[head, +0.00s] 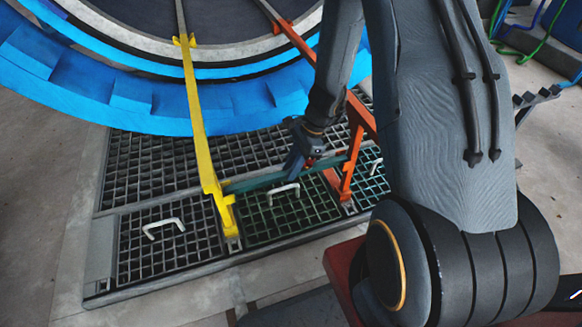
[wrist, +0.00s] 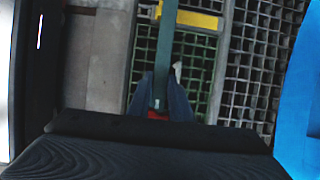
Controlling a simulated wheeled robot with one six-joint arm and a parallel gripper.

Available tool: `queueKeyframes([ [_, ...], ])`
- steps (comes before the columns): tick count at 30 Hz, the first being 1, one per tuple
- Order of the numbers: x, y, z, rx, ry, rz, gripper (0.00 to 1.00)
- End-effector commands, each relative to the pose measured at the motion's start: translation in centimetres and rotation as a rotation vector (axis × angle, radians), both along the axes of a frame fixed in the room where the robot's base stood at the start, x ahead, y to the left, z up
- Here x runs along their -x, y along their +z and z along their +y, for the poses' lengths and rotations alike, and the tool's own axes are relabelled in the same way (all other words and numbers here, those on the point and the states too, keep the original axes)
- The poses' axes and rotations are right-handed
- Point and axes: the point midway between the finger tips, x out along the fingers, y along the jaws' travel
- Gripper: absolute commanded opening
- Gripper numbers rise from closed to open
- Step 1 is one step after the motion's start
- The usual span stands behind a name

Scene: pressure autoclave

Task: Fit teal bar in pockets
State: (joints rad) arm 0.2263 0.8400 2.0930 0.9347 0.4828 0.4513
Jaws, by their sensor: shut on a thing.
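The teal bar (head: 258,181) lies roughly level above the floor grating in the head view, spanning between a yellow rail (head: 196,110) and an orange rail (head: 358,118). My gripper (head: 293,170) is shut on the bar near its middle. The bar's left end meets the yellow rail beside its lower bracket (head: 229,203); its right end is near the orange post (head: 346,178). I cannot tell whether either end sits in a pocket. In the wrist view the bar (wrist: 165,45) runs up from between my fingers (wrist: 163,88) and crosses the yellow rail (wrist: 197,20).
A large blue ring (head: 130,95) stands behind the bar. Metal grating (head: 150,165) with white handles (head: 164,228) lies beneath. The concrete floor (head: 40,190) at left is clear. My arm covers part of the right side.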

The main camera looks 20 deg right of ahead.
Motion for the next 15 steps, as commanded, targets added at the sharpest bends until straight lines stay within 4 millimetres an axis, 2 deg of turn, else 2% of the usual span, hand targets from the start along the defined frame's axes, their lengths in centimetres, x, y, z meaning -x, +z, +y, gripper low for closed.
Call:
queueKeyframes([
  [5, -0.02, -0.41, 0.00, 0.000, 0.000, 0.000, 0.00],
  [6, -0.02, -0.45, -0.01, 0.000, 0.000, 0.000, 0.20],
  [9, -0.02, -0.38, 0.00, 0.000, 0.000, 0.000, 0.37],
  [10, -0.02, -0.38, 0.00, 0.000, 0.000, 0.000, 0.40],
  [15, -0.01, -0.38, -0.01, 0.000, 0.000, 0.000, 0.40],
])
